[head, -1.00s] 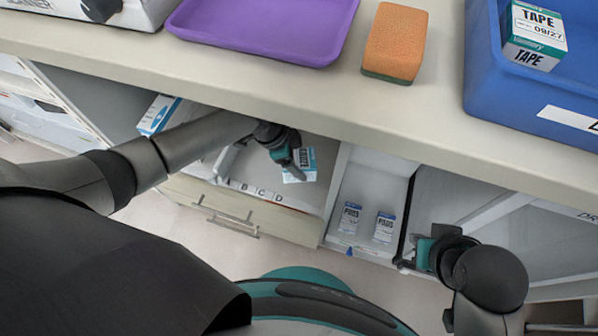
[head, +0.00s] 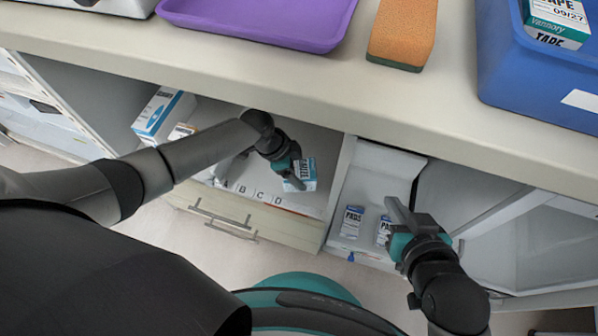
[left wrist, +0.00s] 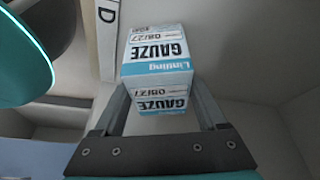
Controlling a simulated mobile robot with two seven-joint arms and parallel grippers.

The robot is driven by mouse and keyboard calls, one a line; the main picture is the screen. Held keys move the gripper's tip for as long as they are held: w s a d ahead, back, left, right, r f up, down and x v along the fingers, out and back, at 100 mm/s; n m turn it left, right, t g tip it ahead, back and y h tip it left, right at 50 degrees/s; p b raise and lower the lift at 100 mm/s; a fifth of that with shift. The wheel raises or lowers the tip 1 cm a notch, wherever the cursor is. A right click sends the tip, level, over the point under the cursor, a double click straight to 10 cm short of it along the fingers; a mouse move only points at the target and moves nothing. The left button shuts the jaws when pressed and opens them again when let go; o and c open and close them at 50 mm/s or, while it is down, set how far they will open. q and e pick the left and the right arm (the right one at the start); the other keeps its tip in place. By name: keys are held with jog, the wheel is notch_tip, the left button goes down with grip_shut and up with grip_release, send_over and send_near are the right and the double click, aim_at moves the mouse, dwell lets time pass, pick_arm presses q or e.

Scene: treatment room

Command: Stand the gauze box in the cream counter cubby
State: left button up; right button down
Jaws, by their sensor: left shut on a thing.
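The gauze box (head: 303,174), white and light blue, is in my left gripper (head: 291,172) at the right side of the open cubby (head: 318,150) under the cream counter. In the left wrist view the box (left wrist: 158,52) shows two printed faces between the two fingers of the left gripper (left wrist: 161,108). I cannot tell whether it touches the cubby floor. My right gripper (head: 401,216) is in front of the neighbouring compartment, apart from the gauze box. Its finger gap is not clear.
A letter strip (head: 262,195) runs along the cubby's front edge, above a drawer (head: 250,217). A blue-white box (head: 160,114) stands at the cubby's left. Pads boxes (head: 352,222) stand in the right compartment. A purple tray (head: 250,38), sponge (head: 402,32) and blue bin (head: 530,90) are on the counter.

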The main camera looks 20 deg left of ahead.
jog(key=shift+w+a, duration=0.1)
jog(key=shift+a, duration=0.05)
pick_arm(q)
jog(key=shift+f, duration=0.15)
jog(key=shift+f, duration=0.1)
jog(key=o, duration=1.5)
pick_arm(e)
jog(key=shift+w+a+r+t, duration=0.1)
jog(key=shift+a+t, duration=0.1)
jog(key=shift+t, duration=0.1)
